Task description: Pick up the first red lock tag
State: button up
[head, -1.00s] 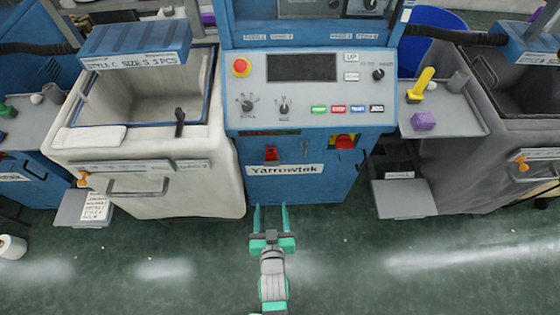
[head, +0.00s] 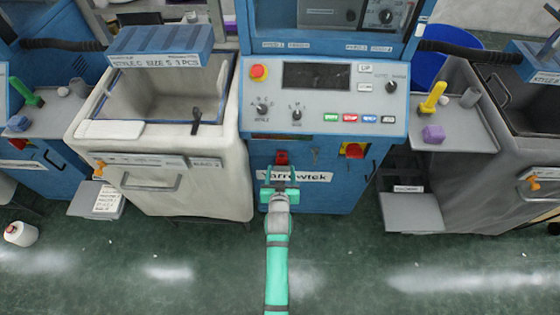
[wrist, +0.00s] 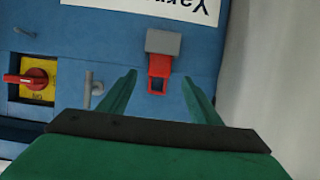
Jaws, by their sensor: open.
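A red lock tag (head: 281,158) hangs on the blue front of the Yarrowtek machine, just above its name label. In the wrist view the red tag (wrist: 158,72) shows as a small loop under a grey holder (wrist: 163,42). My gripper (head: 280,173) is open and empty, just in front of the panel and slightly below the tag in the head view. In the wrist view the two green fingers (wrist: 160,78) stand on either side of the tag, with space on both sides. I cannot tell how far their tips are from the panel.
A red rotary switch on a yellow plate (wrist: 27,78) and a small grey handle (wrist: 92,90) sit beside the tag. A beige bin (head: 200,185) stands to the left. A grey side shelf (head: 465,120) is at the right. The floor in front is clear.

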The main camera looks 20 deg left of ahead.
aim_at(281, 160)
jog(key=x, duration=0.5)
jog(key=shift+d, duration=0.2)
jog(key=shift+w+a+f, duration=0.15)
jog(key=shift+w+a, duration=0.1)
jog(key=c, duration=0.9)
jog(key=shift+a, duration=0.15)
jog(key=c, duration=0.3)
jog(key=shift+w, duration=0.15)
